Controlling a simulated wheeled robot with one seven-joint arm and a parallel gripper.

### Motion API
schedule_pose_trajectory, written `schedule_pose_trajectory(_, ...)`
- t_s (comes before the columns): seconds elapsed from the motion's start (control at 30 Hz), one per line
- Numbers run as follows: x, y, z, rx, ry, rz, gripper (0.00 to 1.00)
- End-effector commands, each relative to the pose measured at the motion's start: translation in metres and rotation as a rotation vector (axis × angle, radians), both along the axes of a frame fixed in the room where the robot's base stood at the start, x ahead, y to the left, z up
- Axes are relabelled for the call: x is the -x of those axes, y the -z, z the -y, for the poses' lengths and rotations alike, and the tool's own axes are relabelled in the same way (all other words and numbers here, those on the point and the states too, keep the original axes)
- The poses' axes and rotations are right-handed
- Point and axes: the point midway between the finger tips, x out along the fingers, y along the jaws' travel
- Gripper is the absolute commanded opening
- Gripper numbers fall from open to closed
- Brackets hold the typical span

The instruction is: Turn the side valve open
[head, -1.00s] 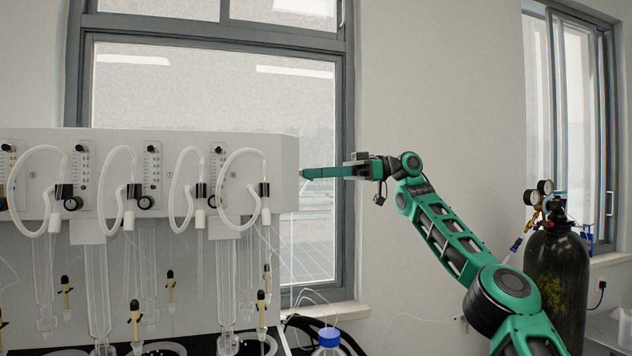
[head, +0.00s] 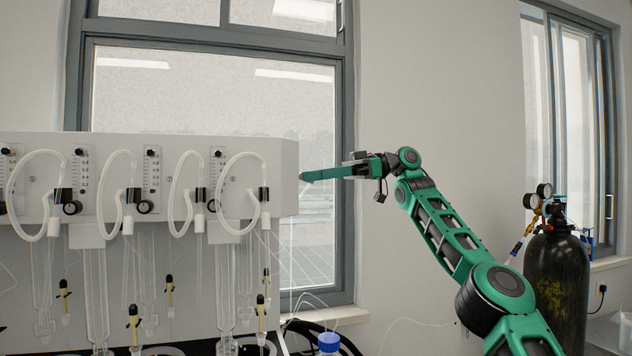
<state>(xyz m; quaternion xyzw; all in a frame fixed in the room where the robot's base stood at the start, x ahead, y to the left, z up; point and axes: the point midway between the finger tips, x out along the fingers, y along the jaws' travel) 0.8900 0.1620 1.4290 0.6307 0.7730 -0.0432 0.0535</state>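The multi distiller (head: 285,190) is a white cabinet at the left with a row of gauges, black knobs and white looped tubes on its front. No side valve shows clearly; the cabinet's right side face is mostly turned away from me. My gripper (head: 303,177) points left, with its green fingers reaching the cabinet's right edge at about the height of the black knobs. The fingers overlap in this view, so their gap cannot be seen. I cannot tell if the tips touch anything on the side.
Glass tubes and yellow-and-black stopcocks (head: 134,322) hang below the cabinet. A bottle with a blue cap (head: 328,340) stands low by its right end, near black hoses (head: 300,326). A dark gas cylinder (head: 556,275) with gauges stands at the right. A window (head: 215,95) is behind.

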Motion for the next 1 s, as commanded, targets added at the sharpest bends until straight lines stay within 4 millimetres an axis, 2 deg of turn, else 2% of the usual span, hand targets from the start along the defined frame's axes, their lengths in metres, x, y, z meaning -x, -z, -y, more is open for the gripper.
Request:
schedule_pose_trajectory(0.37, -0.003, 0.006, 0.002, -0.046, 0.006, -0.017, 0.22)
schedule_pose_trajectory(1.0, -0.002, 0.022, -0.002, -0.296, 0.006, -0.073, 0.22)
